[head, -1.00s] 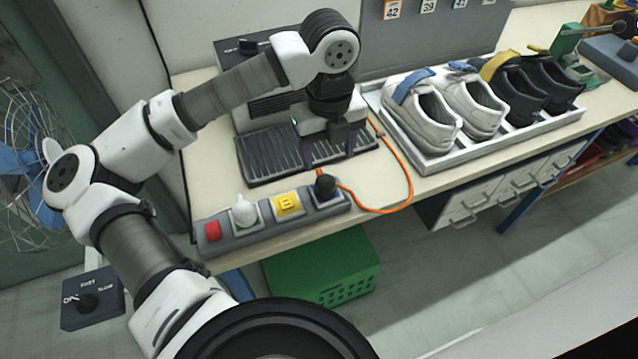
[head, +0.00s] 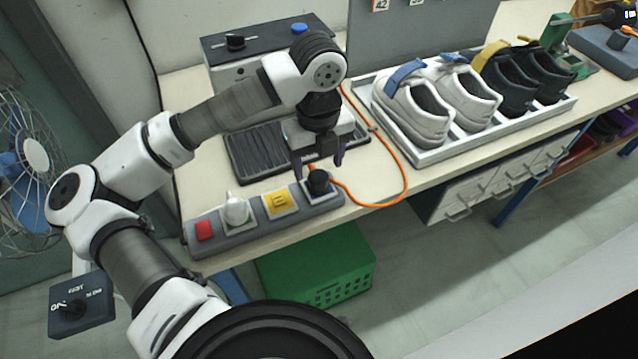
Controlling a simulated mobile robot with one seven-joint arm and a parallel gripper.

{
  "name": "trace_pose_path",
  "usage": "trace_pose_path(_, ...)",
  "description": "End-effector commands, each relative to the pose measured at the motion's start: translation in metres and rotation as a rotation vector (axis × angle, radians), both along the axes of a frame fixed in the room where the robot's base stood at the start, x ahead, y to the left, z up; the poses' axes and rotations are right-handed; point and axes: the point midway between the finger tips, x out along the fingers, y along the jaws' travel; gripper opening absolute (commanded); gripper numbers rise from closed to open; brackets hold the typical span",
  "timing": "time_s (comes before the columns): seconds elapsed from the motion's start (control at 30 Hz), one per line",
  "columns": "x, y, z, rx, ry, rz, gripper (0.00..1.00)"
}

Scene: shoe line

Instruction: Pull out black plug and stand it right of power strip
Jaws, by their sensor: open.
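The black plug (head: 318,182) sits upright in the rightmost socket of the grey power strip (head: 262,232), with an orange cord running from it. A white plug (head: 237,211) stands in another socket to the left, and a yellow piece (head: 281,201) lies between the two plugs. My gripper (head: 318,168) points down with its fingers apart, one on each side of the black plug as seen from the head. I cannot tell whether the fingers are level with the plug or touch it. Nothing is held.
A red switch (head: 204,230) is at the strip's left end. The orange cord (head: 402,172) curves over the table to the right of the strip, where some bare tabletop shows. A grey shoe tray (head: 448,146) stands further right. A dark ribbed plate (head: 262,150) lies behind the strip.

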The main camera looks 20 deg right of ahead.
Motion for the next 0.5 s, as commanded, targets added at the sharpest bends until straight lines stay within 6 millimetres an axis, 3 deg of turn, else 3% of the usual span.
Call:
trace_pose_path(0.07, 0.0, 0.0, -0.019, 0.001, -0.001, 0.0, 0.63)
trace_pose_path(0.2, 0.0, 0.0, -0.034, 0.0, -0.001, 0.0, 0.63)
trace_pose_path(0.5, 0.0, 0.0, -0.045, 0.0, -0.001, 0.0, 0.63)
